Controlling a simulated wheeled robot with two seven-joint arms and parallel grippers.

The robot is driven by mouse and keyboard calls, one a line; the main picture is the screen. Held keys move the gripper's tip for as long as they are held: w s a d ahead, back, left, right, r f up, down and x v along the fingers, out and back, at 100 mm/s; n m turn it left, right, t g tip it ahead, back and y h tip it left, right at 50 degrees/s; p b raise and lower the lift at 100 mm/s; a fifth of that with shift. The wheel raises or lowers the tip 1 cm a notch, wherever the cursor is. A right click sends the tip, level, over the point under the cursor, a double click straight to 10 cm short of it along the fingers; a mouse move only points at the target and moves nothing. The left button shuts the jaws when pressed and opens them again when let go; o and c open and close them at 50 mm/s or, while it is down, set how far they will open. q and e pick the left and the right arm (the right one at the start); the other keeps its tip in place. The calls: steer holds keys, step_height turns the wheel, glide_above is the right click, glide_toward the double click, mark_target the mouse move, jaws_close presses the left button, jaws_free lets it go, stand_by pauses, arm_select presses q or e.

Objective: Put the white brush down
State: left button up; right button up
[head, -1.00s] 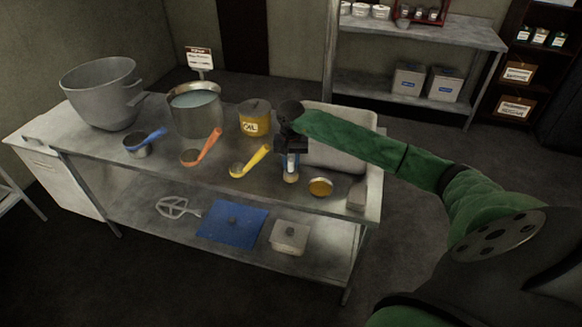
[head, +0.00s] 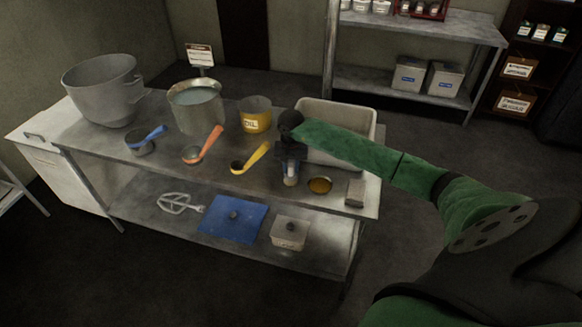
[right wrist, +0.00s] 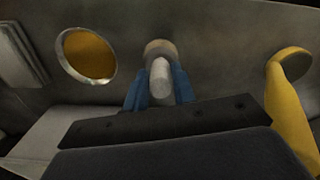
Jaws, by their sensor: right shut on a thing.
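The white brush (head: 291,181) is upright below my right gripper (head: 290,168), near the front edge of the steel table (head: 215,165). In the right wrist view the blue fingers of my right gripper (right wrist: 160,92) are shut on both sides of the brush's white handle (right wrist: 160,76). Its wider tan end (right wrist: 160,48) points at the tabletop. I cannot tell if that end touches the table. My left gripper is not in view.
A round dish of amber liquid (head: 320,186) and a grey block (head: 355,192) lie right of the brush. A yellow ladle (head: 256,156) lies to its left. A yellow oil tin (head: 256,115) and a pale bin (head: 345,150) stand behind. The table's front edge is close.

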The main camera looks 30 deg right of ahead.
steer(key=o, duration=0.9)
steer(key=shift+o, duration=0.2)
